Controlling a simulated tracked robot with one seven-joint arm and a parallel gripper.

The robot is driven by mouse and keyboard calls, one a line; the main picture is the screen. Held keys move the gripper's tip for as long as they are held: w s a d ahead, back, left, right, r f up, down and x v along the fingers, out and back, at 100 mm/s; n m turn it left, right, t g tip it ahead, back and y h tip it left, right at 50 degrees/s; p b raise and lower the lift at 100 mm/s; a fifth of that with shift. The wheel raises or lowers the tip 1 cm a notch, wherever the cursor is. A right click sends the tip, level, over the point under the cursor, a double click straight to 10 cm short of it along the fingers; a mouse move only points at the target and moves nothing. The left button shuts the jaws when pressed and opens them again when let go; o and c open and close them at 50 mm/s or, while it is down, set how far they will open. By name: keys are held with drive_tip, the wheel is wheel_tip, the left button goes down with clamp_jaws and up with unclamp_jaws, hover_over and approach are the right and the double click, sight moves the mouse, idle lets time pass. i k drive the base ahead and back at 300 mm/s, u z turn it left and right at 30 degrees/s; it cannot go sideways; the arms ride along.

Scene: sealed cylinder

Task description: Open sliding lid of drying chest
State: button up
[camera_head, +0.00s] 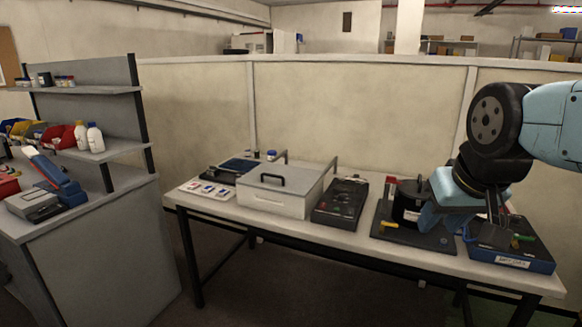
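The drying chest (292,207) appears to be the pale box in the middle of the table. Its flat grey lid (290,178) lies over the top, and I see no opening into the chest. A black bar handle (260,179) stands on the lid towards the left. Thin rails rise behind the chest. My arm comes in from the right, and its blue end, my gripper (428,222), is low over the right part of the table, beside a black cylinder (404,201). It is well right of the chest. Its fingers are not clear, so I cannot tell whether they are open.
A black panel box (341,202) stands between the chest and the cylinder's black base plate (410,238). A blue-edged box (512,255) is at the right end. Small cards (207,190) and a dark device lie left of the chest. A grey workbench (90,240) stands far left.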

sight(282, 179)
drive_tip(key=z, duration=0.15)
drive_tip(key=i, duration=1.6)
drive_tip(key=u, duration=0.6)
drive_tip(key=k, duration=0.9)
drive_tip(key=u, duration=0.2)
drive_tip(key=i, duration=0.9)
drive_tip(key=z, duration=0.15)
